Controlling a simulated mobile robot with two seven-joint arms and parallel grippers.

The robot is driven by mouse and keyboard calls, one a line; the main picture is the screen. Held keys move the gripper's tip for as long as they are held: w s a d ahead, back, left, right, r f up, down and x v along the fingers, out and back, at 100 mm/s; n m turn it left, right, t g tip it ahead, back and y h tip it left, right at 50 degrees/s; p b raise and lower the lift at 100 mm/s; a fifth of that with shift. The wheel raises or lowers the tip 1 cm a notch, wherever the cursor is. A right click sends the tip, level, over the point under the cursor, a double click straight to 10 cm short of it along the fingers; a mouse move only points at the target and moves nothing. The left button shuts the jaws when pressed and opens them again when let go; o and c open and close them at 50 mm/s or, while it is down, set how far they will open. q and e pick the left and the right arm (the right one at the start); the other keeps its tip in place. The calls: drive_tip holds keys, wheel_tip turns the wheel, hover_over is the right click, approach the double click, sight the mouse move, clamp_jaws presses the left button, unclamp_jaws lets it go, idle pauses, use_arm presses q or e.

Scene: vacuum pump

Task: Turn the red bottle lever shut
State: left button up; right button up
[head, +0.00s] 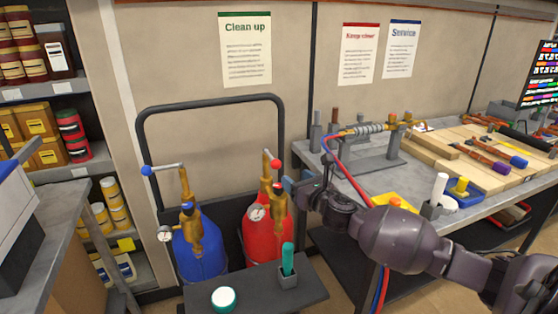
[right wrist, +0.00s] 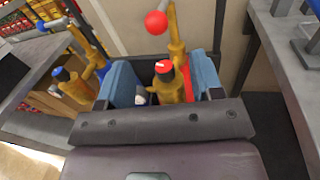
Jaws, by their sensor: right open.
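The red bottle (head: 262,240) stands in the cart, with a brass valve (head: 267,190) on top. Its lever ends in a red ball (head: 277,164), which in the right wrist view (right wrist: 156,22) sits beyond the fingers. My right gripper (head: 291,187) is just right of the valve and lower than the ball. My left gripper is not in view.
A blue bottle (head: 200,250) with a blue-ball lever (head: 146,170) stands left of the red one. A dark shelf (head: 255,298) in front holds a green-handled tool (head: 287,260) and a round tin (head: 223,298). A workbench (head: 370,180) with hoses is at right.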

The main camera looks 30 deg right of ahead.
sight(279, 166)
drive_tip(key=w+n, duration=0.1)
drive_tip(key=w, duration=0.4)
drive_tip(key=w+n, duration=0.1)
drive_tip(key=w, duration=0.4)
drive_tip(key=shift+w+r+n, duration=0.1)
drive_tip(key=shift+w+n, duration=0.2)
drive_tip(key=shift+n, duration=0.1)
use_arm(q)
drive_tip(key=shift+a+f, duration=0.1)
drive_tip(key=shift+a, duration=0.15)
use_arm(e)
clamp_jaws()
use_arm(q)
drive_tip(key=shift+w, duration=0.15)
